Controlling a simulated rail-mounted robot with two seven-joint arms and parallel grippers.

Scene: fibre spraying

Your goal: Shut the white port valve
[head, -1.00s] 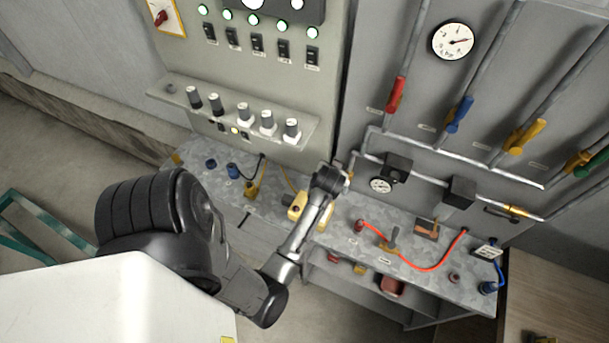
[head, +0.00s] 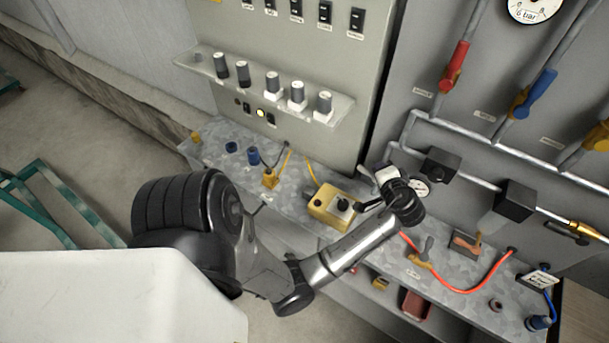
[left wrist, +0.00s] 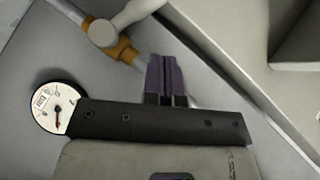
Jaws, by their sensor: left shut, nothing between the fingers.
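The white port valve shows in the left wrist view as a white handle (left wrist: 133,13) on a brass-coloured body (left wrist: 122,52), set on a pale pipe. The handle runs up and right from its round hub, at an angle to the pipe. My left gripper (left wrist: 165,60) is shut and empty, with its fingertips just below and right of the valve; I cannot tell whether they touch it. In the head view my left gripper (head: 386,176) is at the lower pipe by the wall, beside a small gauge; the valve there is hidden or unclear. My right gripper is not in view.
The small gauge (left wrist: 57,107) sits left of the fingers. Black boxes (head: 514,201) stand on the pipe to the right. Red (head: 454,66) and blue (head: 536,93) valve handles hang above. A yellow control box (head: 332,207) and red hose (head: 470,287) lie on the bench below.

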